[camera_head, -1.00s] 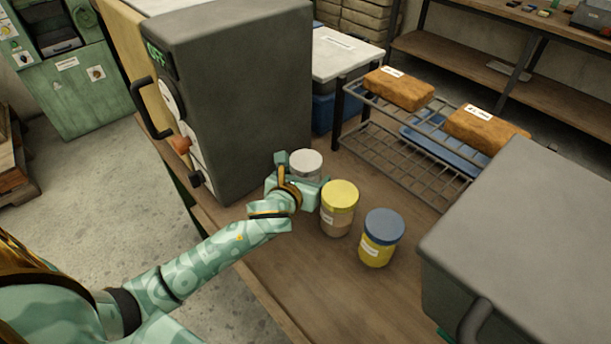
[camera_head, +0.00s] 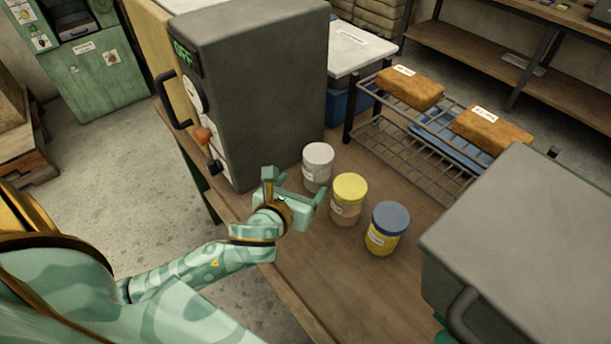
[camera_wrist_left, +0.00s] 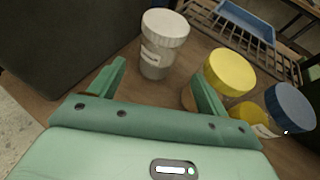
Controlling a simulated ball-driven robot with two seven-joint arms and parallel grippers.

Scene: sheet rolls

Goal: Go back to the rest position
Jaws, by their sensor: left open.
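My left gripper (camera_head: 295,185) is open and empty, held above the front part of the wooden table (camera_head: 300,265). In the left wrist view its two fingers (camera_wrist_left: 160,92) stand wide apart with nothing between them. Just beyond it stands a white-lidded jar (camera_head: 317,165), apart from the fingers. A yellow-lidded jar (camera_head: 348,198) and a blue-lidded jar (camera_head: 386,228) stand to its right, all upright. In the left wrist view the right finger overlaps part of the yellow-lidded jar (camera_wrist_left: 229,75).
A grey machine (camera_head: 255,90) showing OFF stands left of the jars. A grey box (camera_head: 530,250) with a handle is at the right. A wire rack (camera_head: 400,150) with bread-like loaves (camera_head: 410,87) stands behind. The table front is clear.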

